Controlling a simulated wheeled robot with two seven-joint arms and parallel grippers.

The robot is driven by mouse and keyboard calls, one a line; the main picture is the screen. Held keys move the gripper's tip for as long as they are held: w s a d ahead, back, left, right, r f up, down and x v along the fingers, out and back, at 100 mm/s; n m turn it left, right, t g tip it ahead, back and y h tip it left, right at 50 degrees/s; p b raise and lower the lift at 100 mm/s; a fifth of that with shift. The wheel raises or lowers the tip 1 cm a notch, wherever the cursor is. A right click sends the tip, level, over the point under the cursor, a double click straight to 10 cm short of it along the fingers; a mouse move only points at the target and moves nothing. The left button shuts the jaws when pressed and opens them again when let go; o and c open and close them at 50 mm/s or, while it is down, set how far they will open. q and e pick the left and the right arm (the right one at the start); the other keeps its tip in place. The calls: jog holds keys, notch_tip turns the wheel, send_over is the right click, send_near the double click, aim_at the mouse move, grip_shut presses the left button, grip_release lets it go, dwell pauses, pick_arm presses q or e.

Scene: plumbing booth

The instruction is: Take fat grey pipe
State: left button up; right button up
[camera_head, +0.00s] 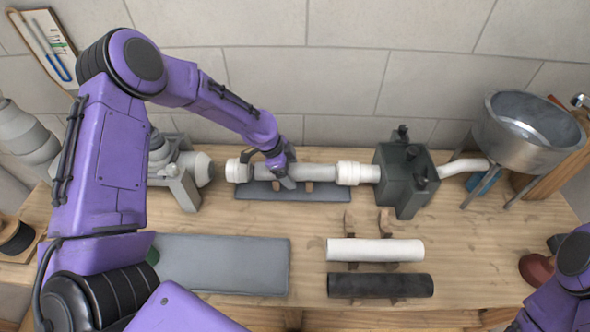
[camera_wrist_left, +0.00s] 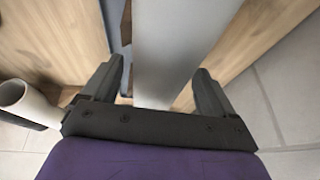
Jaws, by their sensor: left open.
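The fat grey pipe (camera_head: 322,173) lies level near the wall, between a white collar (camera_head: 238,171) on its left and a white fitting (camera_head: 355,173) on its right. My left gripper (camera_head: 287,176) is at the pipe's left half and hides part of it. In the left wrist view the grey pipe (camera_wrist_left: 178,45) runs between the two open fingers of my left gripper (camera_wrist_left: 158,88), with a gap visible on each side. Only purple links of my right arm show at the bottom right; its gripper is out of view.
A dark grey block (camera_head: 405,180) and a metal basin (camera_head: 530,130) stand to the right. A grey machine (camera_head: 180,175) stands to the left. A white pipe (camera_head: 375,250) and a black pipe (camera_head: 380,286) lie in front, beside a grey mat (camera_head: 225,264).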

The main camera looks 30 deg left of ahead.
pick_arm(q)
jog(key=shift+s, duration=0.1)
jog(key=c, duration=1.1)
jog(key=shift+r, duration=0.1)
jog(key=shift+c, duration=0.2)
